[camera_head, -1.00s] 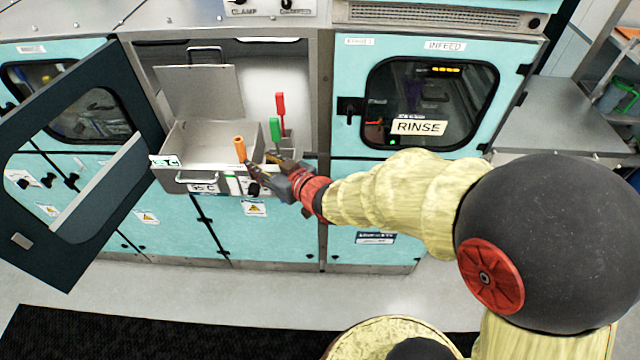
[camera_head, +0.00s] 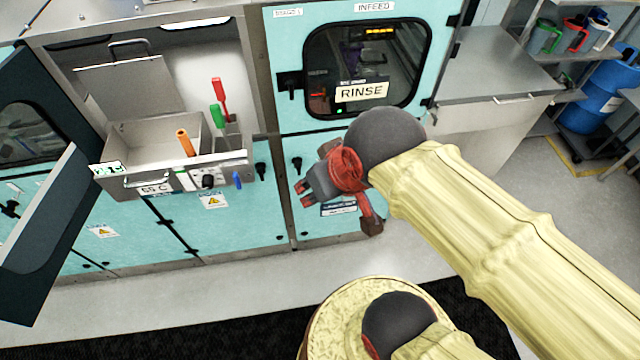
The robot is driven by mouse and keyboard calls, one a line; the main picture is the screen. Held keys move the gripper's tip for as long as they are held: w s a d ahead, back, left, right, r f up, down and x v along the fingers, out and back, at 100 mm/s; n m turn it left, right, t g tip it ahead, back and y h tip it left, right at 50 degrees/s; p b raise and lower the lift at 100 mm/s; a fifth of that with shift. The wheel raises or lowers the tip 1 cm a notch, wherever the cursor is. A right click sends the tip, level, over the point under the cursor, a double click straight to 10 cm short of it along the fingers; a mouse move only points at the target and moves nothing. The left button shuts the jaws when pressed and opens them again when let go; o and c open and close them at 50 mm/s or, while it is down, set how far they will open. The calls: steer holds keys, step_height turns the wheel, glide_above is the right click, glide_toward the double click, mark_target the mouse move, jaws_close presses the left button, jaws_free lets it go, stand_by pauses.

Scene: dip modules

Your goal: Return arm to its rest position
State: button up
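My arm, in a cream sleeve with dark ball joints, reaches in from the right in the head view. My gripper (camera_head: 308,190) hangs in front of the teal cabinet below the RINSE door (camera_head: 365,70). It is turned partly away and I cannot tell whether its fingers are apart. I see nothing clearly held in it. It is clear of the open steel dip tank (camera_head: 140,142) on the left, which has its lid raised.
An orange handle (camera_head: 185,142), a green handle (camera_head: 217,115) and a red handle (camera_head: 219,93) stand at the tank. A dark door (camera_head: 40,235) swings open at far left. A steel counter (camera_head: 490,75) and a blue drum (camera_head: 598,90) are at right. The floor in front is clear.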

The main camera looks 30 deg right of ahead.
steer(key=shift+s+f, duration=0.1)
step_height(320, 180, down, 17)
steer(key=b, duration=1.7)
steer(key=shift+f, duration=0.1)
steer(key=shift+c, duration=0.3)
